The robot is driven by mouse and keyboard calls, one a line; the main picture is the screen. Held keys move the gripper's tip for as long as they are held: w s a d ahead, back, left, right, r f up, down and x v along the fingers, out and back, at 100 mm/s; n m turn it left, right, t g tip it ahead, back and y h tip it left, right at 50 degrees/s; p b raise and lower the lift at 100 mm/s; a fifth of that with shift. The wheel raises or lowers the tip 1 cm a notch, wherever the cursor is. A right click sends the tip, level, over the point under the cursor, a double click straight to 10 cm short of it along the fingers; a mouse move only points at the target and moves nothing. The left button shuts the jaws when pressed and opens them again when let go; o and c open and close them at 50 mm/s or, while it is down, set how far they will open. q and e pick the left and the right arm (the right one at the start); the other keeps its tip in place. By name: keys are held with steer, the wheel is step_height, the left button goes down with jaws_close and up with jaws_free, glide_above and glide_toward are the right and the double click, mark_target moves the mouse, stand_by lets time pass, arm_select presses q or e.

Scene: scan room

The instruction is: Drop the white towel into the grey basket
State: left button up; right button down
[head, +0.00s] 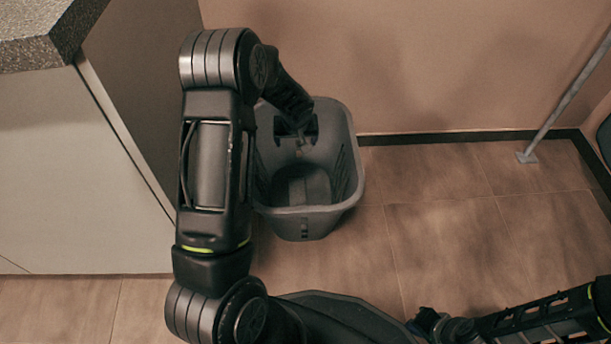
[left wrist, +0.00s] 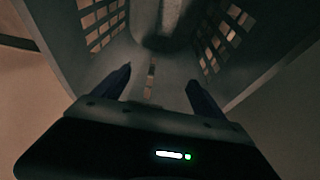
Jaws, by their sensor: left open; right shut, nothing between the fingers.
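The grey basket (head: 345,190) stands on the floor against the wall. It also fills the upper part of the left wrist view (left wrist: 265,60), with slotted side walls. My left gripper (head: 299,140) is over the basket's opening, pointing down into it. Its two fingers (left wrist: 158,85) are apart with nothing between them. A dim grey shape lies low inside the basket, but I cannot tell whether it is the towel. No white towel shows clearly in either view. My right gripper (head: 428,320) is shut and empty at the bottom edge, far from the basket.
A cabinet (head: 70,170) with a speckled grey top (head: 40,35) stands left of the basket. The wall is directly behind it. A thin metal post (head: 565,100) stands at the right. The tiled floor (head: 440,220) between basket and post is clear.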

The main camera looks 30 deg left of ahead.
arm_select(q)
steer(key=p+v, duration=0.2)
steer(key=v, duration=0.5)
steer(key=shift+r+p, duration=0.35)
steer(key=shift+p, duration=0.05)
steer(key=shift+s+d, duration=0.15)
stand_by(0.5)
